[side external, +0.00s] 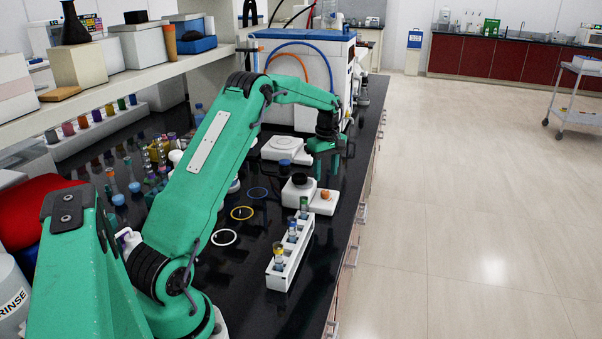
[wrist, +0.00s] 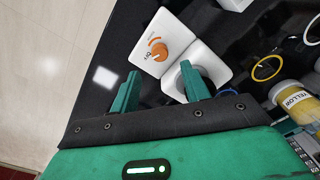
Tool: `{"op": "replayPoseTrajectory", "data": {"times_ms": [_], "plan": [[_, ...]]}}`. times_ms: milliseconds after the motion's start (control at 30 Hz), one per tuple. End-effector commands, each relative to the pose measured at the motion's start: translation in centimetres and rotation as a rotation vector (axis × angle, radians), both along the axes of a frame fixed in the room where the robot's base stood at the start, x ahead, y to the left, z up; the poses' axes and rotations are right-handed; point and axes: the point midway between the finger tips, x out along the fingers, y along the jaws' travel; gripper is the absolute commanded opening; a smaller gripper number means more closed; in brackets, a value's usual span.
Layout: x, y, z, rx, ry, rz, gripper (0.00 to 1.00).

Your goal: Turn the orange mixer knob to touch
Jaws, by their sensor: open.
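The white mixer (side external: 322,207) stands on the black bench in the side view, with a dark round top (side external: 299,179) and an orange knob (side external: 326,195) on its right part. In the wrist view the mixer (wrist: 190,48) lies ahead of my gripper (wrist: 160,80). My gripper (side external: 325,172) is open and empty, above and beyond the mixer in the side view. Its fingers are apart from the knob; the right finger partly covers the mixer's round plate.
A white rack (side external: 290,255) with several vials stands in front of the mixer. Yellow (side external: 242,213) and white (side external: 223,237) rings lie left. A white device (side external: 285,148) sits behind. The bench edge is close by.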

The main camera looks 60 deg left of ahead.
Motion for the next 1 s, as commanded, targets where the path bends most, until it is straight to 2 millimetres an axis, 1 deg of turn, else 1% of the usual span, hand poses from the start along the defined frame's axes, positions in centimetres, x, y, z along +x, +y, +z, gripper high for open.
{"op": "replayPoseTrajectory", "data": {"times_ms": [300, 500, 700, 933, 967, 1000], "plan": [[-0.1, 0.0, -3.8, -0.001, 0.002, -0.001, 0.46], [0.0, 0.0, -5.8, -0.001, 0.001, -0.001, 0.46], [0.0, 0.0, -6.7, 0.000, 0.001, -0.001, 0.46], [0.0, 0.0, -6.7, 0.000, 0.000, -0.001, 0.46], [0.0, 0.0, -6.7, 0.000, 0.000, -0.001, 0.44], [0.0, 0.0, -6.7, 0.000, 0.000, -0.001, 0.37]]}}
